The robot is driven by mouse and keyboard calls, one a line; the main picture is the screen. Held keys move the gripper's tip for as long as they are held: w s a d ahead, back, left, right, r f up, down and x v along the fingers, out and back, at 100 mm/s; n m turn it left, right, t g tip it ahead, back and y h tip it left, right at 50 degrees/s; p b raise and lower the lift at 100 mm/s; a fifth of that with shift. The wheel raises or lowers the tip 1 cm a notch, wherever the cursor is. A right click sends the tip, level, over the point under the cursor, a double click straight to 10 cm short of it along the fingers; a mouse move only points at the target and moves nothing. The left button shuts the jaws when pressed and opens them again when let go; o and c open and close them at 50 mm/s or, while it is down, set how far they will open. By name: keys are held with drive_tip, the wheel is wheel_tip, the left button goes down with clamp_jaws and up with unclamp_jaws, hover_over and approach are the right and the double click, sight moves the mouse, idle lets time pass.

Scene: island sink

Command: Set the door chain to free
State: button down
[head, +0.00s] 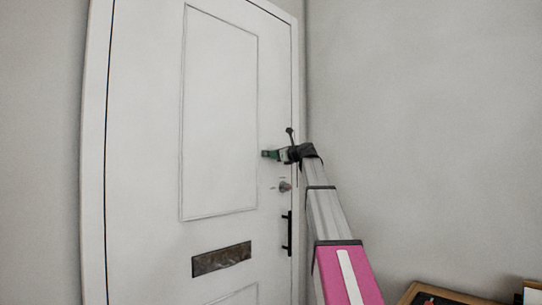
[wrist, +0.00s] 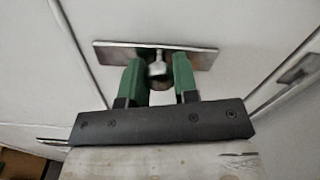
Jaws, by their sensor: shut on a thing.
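The door chain shows in the wrist view as a flat metal track plate (wrist: 195,58) on the white door, with a small pale metal knob (wrist: 157,68) near its middle. My gripper (wrist: 158,64) has its green fingers on either side of the knob and is shut on it. The chain links cannot be made out. In the head view my gripper (head: 268,154) reaches the white door (head: 150,150) near its right edge, above the lock. The plate and knob are hidden or too small to tell there.
Below my gripper are a round lock (head: 284,187) and a black vertical pull handle (head: 287,234). A dark mail slot (head: 221,259) is lower on the door. A wooden-edged surface (head: 440,292) is at the lower right. Bare grey wall (head: 430,130) lies to the right.

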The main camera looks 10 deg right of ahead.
drive_tip(key=w+d, duration=0.2)
drive_tip(key=d, duration=0.1)
drive_tip(key=shift+w+d, duration=0.25)
drive_tip(key=shift+w, duration=0.1)
drive_tip(key=c, duration=0.9)
unclamp_jaws()
drive_tip(key=shift+o, duration=0.2)
drive_tip(key=v, duration=1.1)
